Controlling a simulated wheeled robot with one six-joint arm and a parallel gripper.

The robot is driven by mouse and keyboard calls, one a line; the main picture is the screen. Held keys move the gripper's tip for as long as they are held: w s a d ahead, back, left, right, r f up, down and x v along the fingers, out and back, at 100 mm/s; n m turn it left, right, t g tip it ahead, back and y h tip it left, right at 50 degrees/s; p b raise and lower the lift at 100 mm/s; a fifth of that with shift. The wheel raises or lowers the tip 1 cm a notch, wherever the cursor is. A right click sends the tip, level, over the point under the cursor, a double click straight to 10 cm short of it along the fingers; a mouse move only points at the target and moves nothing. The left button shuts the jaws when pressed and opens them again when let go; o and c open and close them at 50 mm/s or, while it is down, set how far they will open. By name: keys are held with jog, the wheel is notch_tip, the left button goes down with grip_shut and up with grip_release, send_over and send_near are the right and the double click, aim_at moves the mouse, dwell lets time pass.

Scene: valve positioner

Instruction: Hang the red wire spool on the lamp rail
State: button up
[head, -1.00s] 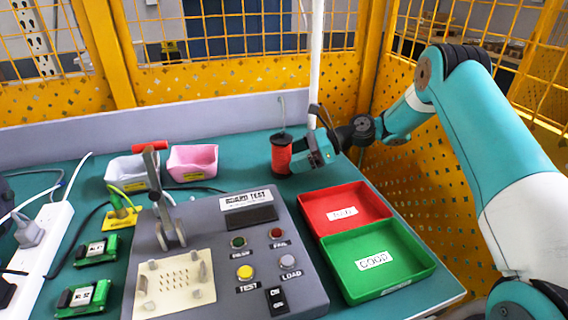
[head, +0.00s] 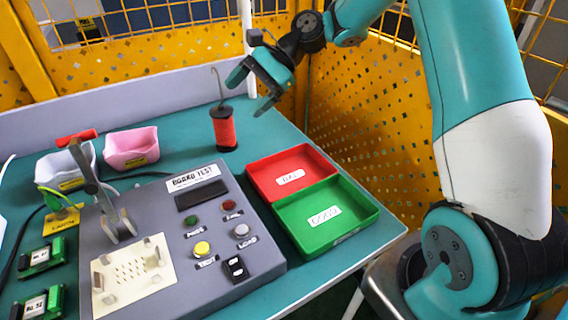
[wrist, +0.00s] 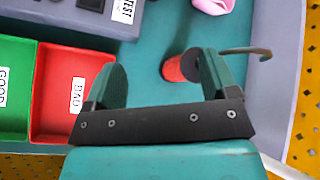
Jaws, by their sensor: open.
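The red wire spool (head: 224,130) stands upright on the teal table, with a dark top and a thin wire hook rising from it. My gripper (head: 249,96) is open and empty, above and to the right of the spool, apart from it. In the wrist view the spool (wrist: 173,68) shows beyond my gripper (wrist: 161,61), partly hidden by the right finger, with its hook (wrist: 250,50) reaching right. A white upright pole (head: 246,45) stands behind the spool. I cannot make out a lamp rail in either view.
A red tray (head: 262,172) and a green tray (head: 365,214) lie right of the grey test box (head: 150,205). Pink (head: 131,148) and white (head: 50,173) bins stand at the back left. Yellow mesh fencing (head: 360,125) borders the right. Table around the spool is clear.

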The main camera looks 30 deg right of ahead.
jog(key=s+a+r+n+g+h, duration=0.1)
jog(key=s+a+r+n+h, duration=0.1)
jog(key=s+a+n, duration=0.45)
jog(key=s+a+r+n+h, duration=0.2)
jog(key=s+a+r+n, duration=0.15)
jog(key=s, duration=0.55)
jog(key=s+d+f+n+h, duration=0.2)
jog(key=s+n, duration=0.7)
jog(key=s, duration=0.5)
notch_tip(320, 180, up, 9)
jog(key=p, duration=0.8)
jog(key=shift+f+p, duration=0.2)
jog(key=shift+p, duration=0.15)
jog(key=shift+w, duration=0.1)
